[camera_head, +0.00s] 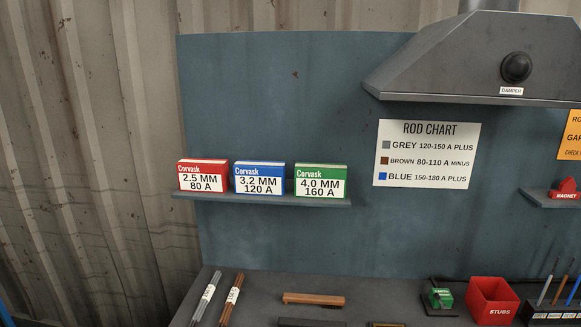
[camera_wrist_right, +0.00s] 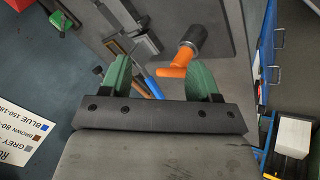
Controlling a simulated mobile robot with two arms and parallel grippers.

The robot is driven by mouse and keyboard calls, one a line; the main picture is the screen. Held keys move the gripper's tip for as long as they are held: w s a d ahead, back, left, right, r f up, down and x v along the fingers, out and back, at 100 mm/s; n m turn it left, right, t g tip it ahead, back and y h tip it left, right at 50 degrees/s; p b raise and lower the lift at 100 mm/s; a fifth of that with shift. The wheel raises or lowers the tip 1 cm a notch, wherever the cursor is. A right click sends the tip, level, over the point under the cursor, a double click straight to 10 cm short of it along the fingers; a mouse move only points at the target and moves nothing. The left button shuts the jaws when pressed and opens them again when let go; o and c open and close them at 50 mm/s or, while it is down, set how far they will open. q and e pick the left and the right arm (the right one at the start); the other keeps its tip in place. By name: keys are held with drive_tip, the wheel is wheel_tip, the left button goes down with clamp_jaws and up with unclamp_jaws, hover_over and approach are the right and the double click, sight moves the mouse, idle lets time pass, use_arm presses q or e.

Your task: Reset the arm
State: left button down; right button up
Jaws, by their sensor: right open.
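My right gripper (camera_wrist_right: 160,72) shows in the right wrist view, with its two green fingers spread apart and nothing held between them. Past the fingers is an orange-handled tool with a dark cylindrical end (camera_wrist_right: 188,52). It looks to be lying on the grey bench top beyond the gripper, but its distance is hard to judge. A blue rod (camera_wrist_right: 153,86) is partly hidden behind the gripper. Neither gripper nor arm shows in the head view, and my left gripper is in no frame.
A dark bench (camera_head: 255,300) holds grey rods (camera_head: 205,298), brown rods (camera_head: 231,299), a wooden brush (camera_head: 313,299) and a red stubs bin (camera_head: 492,301). Three rod boxes stand on a shelf (camera_head: 290,201). A grey hood (camera_head: 475,62) overhangs at right. Blue drawers (camera_wrist_right: 266,60) show in the wrist view.

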drive_tip(key=s+a+f+m+g+y, duration=0.1)
drive_tip(key=s+a+f+m+g, duration=0.25)
drive_tip(key=s+a+m, duration=0.45)
wheel_tip(320, 180, down, 29)
drive_tip(key=s+n+b, duration=0.1)
drive_tip(key=s+b, duration=0.1)
drive_tip(key=b, duration=0.1)
drive_tip(key=s+d+f+g+b, duration=0.1)
drive_tip(key=s+d+f+g, duration=0.1)
drive_tip(key=s+f, duration=1.3)
wheel_tip(320, 180, down, 2)
drive_tip(key=shift+s+d+f+b, duration=0.15)
drive_tip(key=shift+s+f+b, duration=0.1)
drive_tip(key=shift+s+b, duration=0.15)
